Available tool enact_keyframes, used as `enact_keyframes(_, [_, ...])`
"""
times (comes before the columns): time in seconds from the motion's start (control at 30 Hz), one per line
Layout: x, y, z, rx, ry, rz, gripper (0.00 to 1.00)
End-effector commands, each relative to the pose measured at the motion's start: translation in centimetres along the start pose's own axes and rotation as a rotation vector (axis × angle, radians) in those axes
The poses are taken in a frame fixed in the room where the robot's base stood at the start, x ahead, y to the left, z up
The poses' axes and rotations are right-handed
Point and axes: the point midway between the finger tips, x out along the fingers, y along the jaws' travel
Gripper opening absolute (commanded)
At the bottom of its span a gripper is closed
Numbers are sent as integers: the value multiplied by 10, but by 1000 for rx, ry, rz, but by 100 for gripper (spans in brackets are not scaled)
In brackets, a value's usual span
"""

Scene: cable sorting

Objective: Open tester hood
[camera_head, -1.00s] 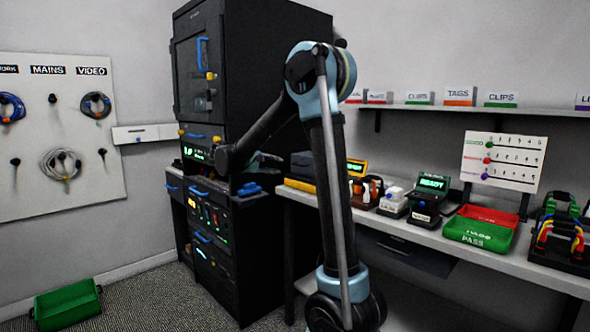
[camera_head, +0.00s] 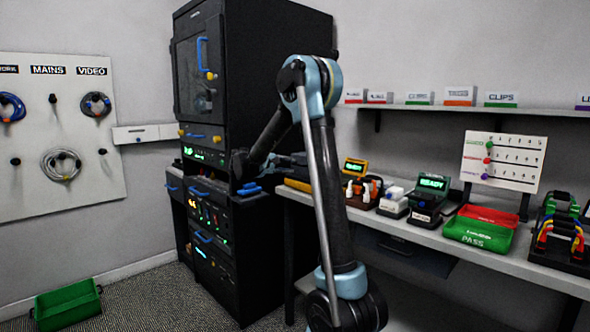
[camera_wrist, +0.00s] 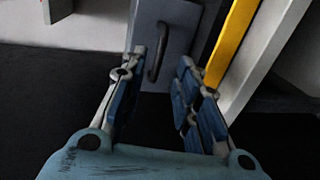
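A grey panel with a dark upright bar handle (camera_wrist: 156,55), apparently the tester hood (camera_wrist: 178,22), stands ahead in the wrist view. My gripper (camera_wrist: 160,72) is open, its blue-padded fingers wide apart. The handle appears between the fingertips; I cannot tell whether it is within their reach, and no grip on it shows. In the head view my gripper (camera_head: 288,160) is at the left end of the bench, beside the black cabinet, and covers most of the tester there. A yellow strip (camera_head: 298,185) of the tester shows below it; it also shows in the wrist view (camera_wrist: 232,38).
The tall black cabinet (camera_head: 290,60) stands close to my arm on the left. A shelf (camera_head: 470,108) runs above.

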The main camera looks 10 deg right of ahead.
Motion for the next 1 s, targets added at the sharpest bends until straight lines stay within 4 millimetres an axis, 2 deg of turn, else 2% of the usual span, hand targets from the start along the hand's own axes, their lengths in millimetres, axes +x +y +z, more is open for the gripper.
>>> enact_keyframes(0.1, [22, 0, 0, 1, -3, 0, 29])
enact_keyframes(0.3, [47, 0, 0, 1, -2, 0, 29])
enact_keyframes(0.5, [59, 0, 0, 1, -1, 0, 29])
enact_keyframes(0.77, [60, 0, 0, 1, 0, 0, 29])
enact_keyframes(0.8, [60, 0, 0, 1, 0, 0, 27])
enact_keyframes(0.9, [60, 0, 0, 1, 0, 0, 4])
enact_keyframes(0.93, [60, 0, 0, 1, 0, 0, 0])
enact_keyframes(1.0, [60, 0, 0, 1, 0, -1, 0])
